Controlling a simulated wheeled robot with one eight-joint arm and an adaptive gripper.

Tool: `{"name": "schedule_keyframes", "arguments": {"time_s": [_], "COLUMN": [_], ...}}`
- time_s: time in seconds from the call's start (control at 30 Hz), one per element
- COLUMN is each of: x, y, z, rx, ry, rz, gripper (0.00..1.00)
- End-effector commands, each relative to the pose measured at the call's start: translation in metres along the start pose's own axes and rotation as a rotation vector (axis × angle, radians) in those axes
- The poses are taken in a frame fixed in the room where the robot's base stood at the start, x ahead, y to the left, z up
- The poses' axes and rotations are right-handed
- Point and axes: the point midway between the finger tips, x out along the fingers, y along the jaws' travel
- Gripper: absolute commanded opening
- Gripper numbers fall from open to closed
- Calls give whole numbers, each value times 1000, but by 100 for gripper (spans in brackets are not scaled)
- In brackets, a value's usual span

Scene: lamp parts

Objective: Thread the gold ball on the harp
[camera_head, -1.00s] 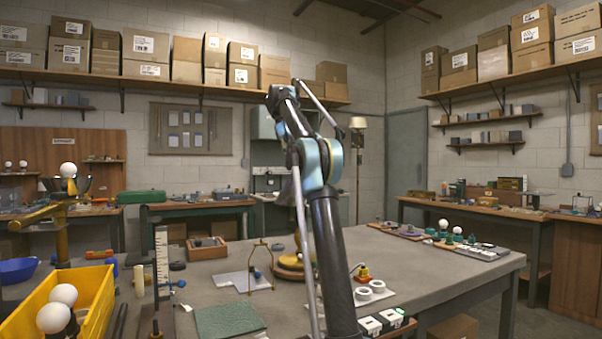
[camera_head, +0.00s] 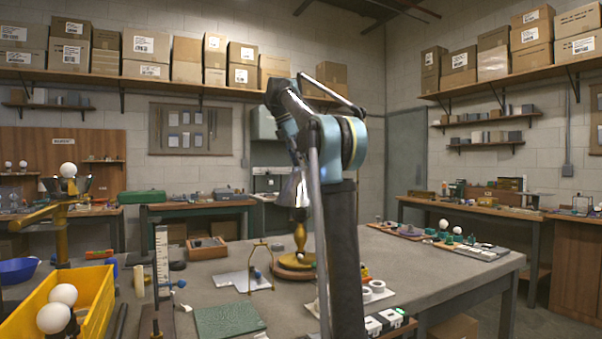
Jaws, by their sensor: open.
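The harp (camera_head: 274,268) is a thin gold wire frame that stands upright on the table, left of my arm. My own arm rises through the middle of the view and bends over at the top.
A white sheet (camera_head: 232,279) lies by the harp and a green mat (camera_head: 227,320) in front. A yellow bin (camera_head: 98,300) with white bulbs stands at front left. White rings (camera_head: 376,286) and switch boxes (camera_head: 388,318) lie right of my arm. The right tabletop is partly clear.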

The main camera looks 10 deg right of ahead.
Motion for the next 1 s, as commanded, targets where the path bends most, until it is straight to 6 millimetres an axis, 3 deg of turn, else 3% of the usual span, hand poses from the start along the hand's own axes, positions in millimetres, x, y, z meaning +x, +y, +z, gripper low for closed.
{"name": "schedule_keyframes", "arguments": {"time_s": [0.43,1.0], "x": [1,4], "y": [-3,-4], "z": [4,10], "rx": [-250,-698], "ry": [2,7], "rz": [113,314], "gripper": [46,46]}}
